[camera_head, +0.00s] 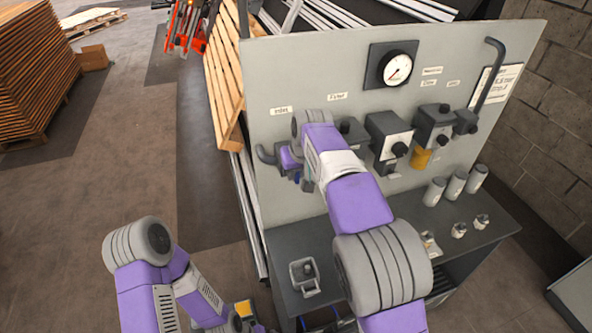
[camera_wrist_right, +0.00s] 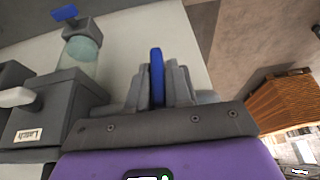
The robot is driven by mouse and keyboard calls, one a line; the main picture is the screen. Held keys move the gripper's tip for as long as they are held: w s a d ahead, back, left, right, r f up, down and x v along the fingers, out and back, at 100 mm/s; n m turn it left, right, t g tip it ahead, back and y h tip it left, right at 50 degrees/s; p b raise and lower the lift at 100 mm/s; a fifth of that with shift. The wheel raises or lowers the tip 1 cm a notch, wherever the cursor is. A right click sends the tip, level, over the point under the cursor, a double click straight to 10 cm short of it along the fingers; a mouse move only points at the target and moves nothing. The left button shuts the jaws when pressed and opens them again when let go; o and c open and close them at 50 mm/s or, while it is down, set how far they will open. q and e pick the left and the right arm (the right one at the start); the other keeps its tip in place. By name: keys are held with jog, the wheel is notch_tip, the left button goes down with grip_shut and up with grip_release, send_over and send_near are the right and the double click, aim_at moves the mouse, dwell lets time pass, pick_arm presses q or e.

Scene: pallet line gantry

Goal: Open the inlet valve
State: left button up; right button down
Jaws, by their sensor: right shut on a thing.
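The inlet valve's blue handle (camera_wrist_right: 156,72) stands on edge between the two grey fingers of my right gripper (camera_wrist_right: 157,88) in the right wrist view. The fingers are shut on it, one on each side. In the head view my right gripper (camera_head: 289,160) is at the left end of the panel's pipe row, below the "Inlet" label (camera_head: 281,111). My right forearm and wrist hide most of the valve there, so its handle angle is hard to read. My left arm is folded at lower left; its fingers are not visible.
The grey panel (camera_head: 270,72) carries a round gauge (camera_head: 397,69) and several dark units to the right. The bench (camera_head: 290,245) below holds a small open container (camera_head: 304,273) and several grey cylinders.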

jog(key=shift+d+m+g+y+p, duration=0.15)
jog(key=shift+m+g+y+p, duration=0.25)
jog(key=shift+y, duration=0.7)
jog(key=shift+m+g+y, duration=0.3)
jog(key=shift+g+y, duration=0.1)
jog(key=shift+y, duration=1.4)
jog(key=c, duration=1.1)
grip_release()
jog(key=v, duration=0.7)
jog(key=shift+d+r, duration=0.15)
jog(key=shift+r, duration=0.05)
